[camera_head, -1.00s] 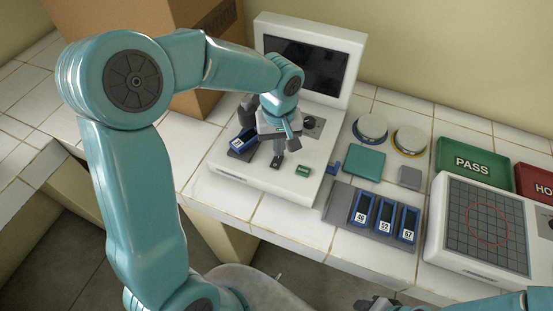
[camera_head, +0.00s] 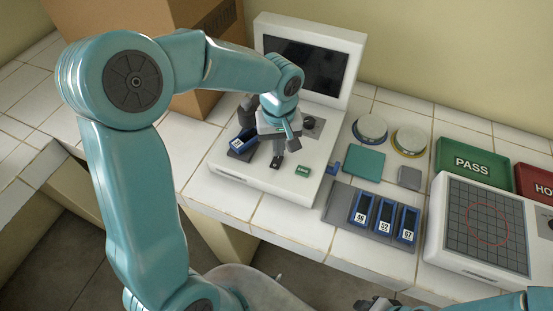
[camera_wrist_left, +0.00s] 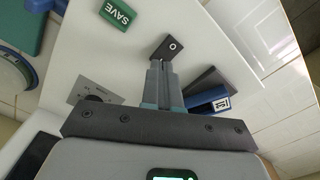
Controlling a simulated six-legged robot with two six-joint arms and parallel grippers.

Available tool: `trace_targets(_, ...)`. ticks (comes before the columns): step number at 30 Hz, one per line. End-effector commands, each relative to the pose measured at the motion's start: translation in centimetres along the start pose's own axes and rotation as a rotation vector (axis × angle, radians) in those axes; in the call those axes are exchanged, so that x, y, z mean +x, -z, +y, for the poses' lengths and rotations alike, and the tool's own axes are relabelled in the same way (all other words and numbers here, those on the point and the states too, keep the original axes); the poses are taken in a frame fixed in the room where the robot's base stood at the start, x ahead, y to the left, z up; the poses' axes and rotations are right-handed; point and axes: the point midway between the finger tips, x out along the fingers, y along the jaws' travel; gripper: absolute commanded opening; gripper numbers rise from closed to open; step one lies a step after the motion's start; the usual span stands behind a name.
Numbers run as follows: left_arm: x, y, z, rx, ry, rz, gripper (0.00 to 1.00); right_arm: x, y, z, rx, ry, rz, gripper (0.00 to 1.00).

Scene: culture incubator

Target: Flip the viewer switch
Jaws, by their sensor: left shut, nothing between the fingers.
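The viewer (camera_head: 236,177) is a white device with a dark, blank screen (camera_head: 305,66) standing at its back. Its switch (camera_head: 275,162) is a small black rocker on the base, and in the left wrist view the switch (camera_wrist_left: 170,46) shows a white "O" mark. My left gripper (camera_head: 279,149) is shut and empty, pointing down at the switch. In the left wrist view the shut fingertips (camera_wrist_left: 160,64) are at the switch's edge; I cannot tell whether they touch it. My right gripper (camera_head: 377,303) is only partly in view at the bottom edge.
A green SAVE button (camera_head: 303,171) and a dark knob (camera_head: 314,123) are on the viewer. A blue labelled slide (camera_head: 243,140) lies left of the gripper. A grey rack (camera_head: 341,203) with several blue slides stands to the right. A cardboard box (camera_head: 150,20) is behind the arm.

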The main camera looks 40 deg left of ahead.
Motion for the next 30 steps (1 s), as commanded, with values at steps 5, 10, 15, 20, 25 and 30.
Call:
trace_targets(5,0.0,0.0,0.0,0.000,0.000,0.000,0.00,0.0,0.0,0.0,0.000,0.000,0.000,0.43)
trace_targets(10,0.1,0.0,0.0,0.000,0.000,0.000,0.00,0.1,0.0,0.0,0.000,0.000,0.000,0.43)
trace_targets(15,0.3,0.0,0.0,0.000,0.000,0.000,0.00,0.3,0.0,0.1,0.000,0.000,0.000,0.43)
trace_targets(20,0.6,0.0,0.0,0.000,0.000,0.000,0.00,0.5,0.0,0.2,0.000,0.000,0.000,0.43)
trace_targets(25,0.8,0.0,0.0,0.000,0.000,0.000,0.00,0.7,0.0,0.3,0.000,0.000,0.000,0.43)
trace_targets(30,1.1,0.0,0.0,0.000,0.000,0.000,0.00,0.9,0.0,0.3,0.000,0.000,0.000,0.43)
